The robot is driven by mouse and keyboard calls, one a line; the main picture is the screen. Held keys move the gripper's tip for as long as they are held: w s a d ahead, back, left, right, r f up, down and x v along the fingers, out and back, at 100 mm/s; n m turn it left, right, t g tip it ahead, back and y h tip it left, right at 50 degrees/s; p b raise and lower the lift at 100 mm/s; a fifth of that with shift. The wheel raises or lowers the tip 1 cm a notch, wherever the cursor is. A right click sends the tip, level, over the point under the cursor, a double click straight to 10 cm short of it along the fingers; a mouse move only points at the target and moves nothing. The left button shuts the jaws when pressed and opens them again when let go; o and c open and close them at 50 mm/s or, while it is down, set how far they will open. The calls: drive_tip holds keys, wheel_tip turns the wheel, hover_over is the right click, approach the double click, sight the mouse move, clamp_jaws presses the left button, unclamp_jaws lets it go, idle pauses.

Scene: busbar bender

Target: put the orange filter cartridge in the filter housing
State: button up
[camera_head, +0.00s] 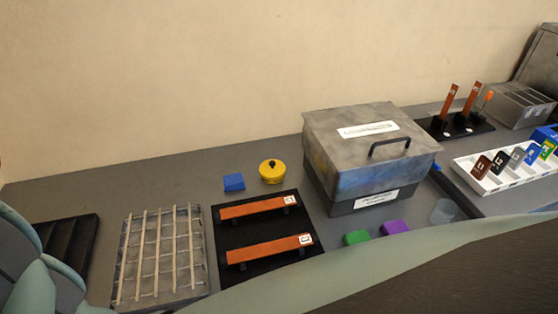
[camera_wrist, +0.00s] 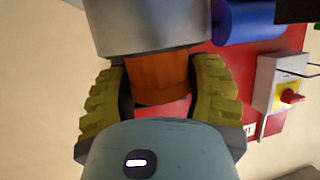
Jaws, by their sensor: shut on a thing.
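In the wrist view, my gripper (camera_wrist: 160,80) has its yellow ribbed fingers closed on both sides of the orange filter cartridge (camera_wrist: 158,82). A large grey metal cylinder (camera_wrist: 150,28), which looks like the filter housing, is just beyond the fingertips. The upper end of the cartridge is hidden at the cylinder's rim. I cannot tell whether the cartridge is inside it or only behind or against its edge. My gripper, the cartridge and the cylinder do not show in the head view.
In the wrist view, a red panel (camera_wrist: 262,90) carries a blue cylinder (camera_wrist: 248,22) and a switch box with a red knob (camera_wrist: 290,96). The head view shows a bench with a lidded grey box (camera_head: 365,150), a wire-grid tray (camera_head: 158,255) and a white divided tray (camera_head: 490,185).

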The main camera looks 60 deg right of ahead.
drive_tip(key=shift+f, duration=0.1)
drive_tip(key=o, duration=1.3)
drive_tip(key=shift+d, duration=0.1)
drive_tip(key=shift+b+v, duration=2.35)
drive_tip(key=shift+v, duration=3.65)
drive_tip(key=shift+w, duration=0.1)
